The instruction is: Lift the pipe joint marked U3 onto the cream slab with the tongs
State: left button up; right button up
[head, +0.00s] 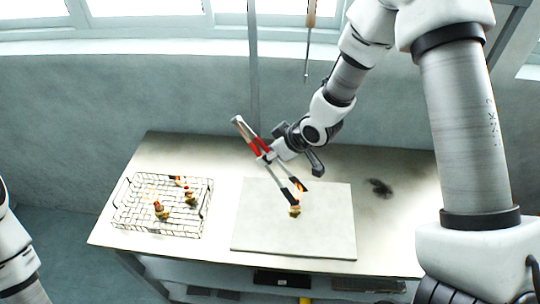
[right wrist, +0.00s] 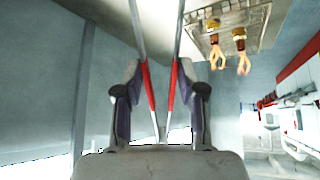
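My right gripper (head: 270,156) is shut on the red-handled tongs (head: 257,143), which slant down over the cream slab (head: 330,225). In the right wrist view both red grips of the tongs (right wrist: 150,88) lie between the fingers of my right gripper (right wrist: 160,95); the tips are out of that frame. A small brass pipe joint (head: 294,211) shows just below the dark tong tips, over the slab. I cannot tell whether the tips touch it or whether it rests on the slab. No U3 marking is readable. My left gripper is out of view.
A wire mesh basket (head: 120,218) at the table's left holds more brass and red pipe joints (head: 162,211). The table (head: 400,240) has a dark smudge (head: 380,188) right of the slab. A screwdriver-like tool (head: 310,20) hangs at the back wall.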

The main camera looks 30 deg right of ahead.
notch_tip(320, 180, up, 5)
jog(key=shift+r+b, duration=0.1)
jog(key=shift+b, duration=0.2)
